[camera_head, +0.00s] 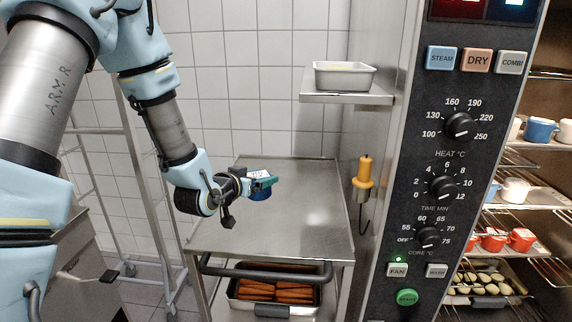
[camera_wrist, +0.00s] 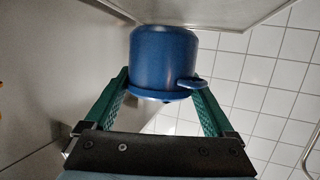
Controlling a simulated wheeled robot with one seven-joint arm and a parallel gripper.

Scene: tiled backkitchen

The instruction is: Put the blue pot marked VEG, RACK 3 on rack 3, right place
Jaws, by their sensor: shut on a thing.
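A blue pot (camera_wrist: 163,60) with a small side handle is between the green fingers of my gripper (camera_wrist: 162,88) in the wrist view. My gripper (camera_head: 266,184) is shut on it. In the head view my gripper is above the steel trolley top, and the pot (camera_head: 260,195) shows only as a small blue patch under the fingers. A small white label shows by the gripper, too small to read. The oven racks (camera_head: 530,190) are at the right edge, holding white, blue and red pots. I cannot read any rack number.
The steel trolley top (camera_head: 310,215) is bare; a tray of orange-brown food (camera_head: 275,290) is below it. A grey pan (camera_head: 345,76) sits on a wall shelf. The oven control panel (camera_head: 455,150) and an orange-handled probe (camera_head: 363,180) stand between my gripper and the racks.

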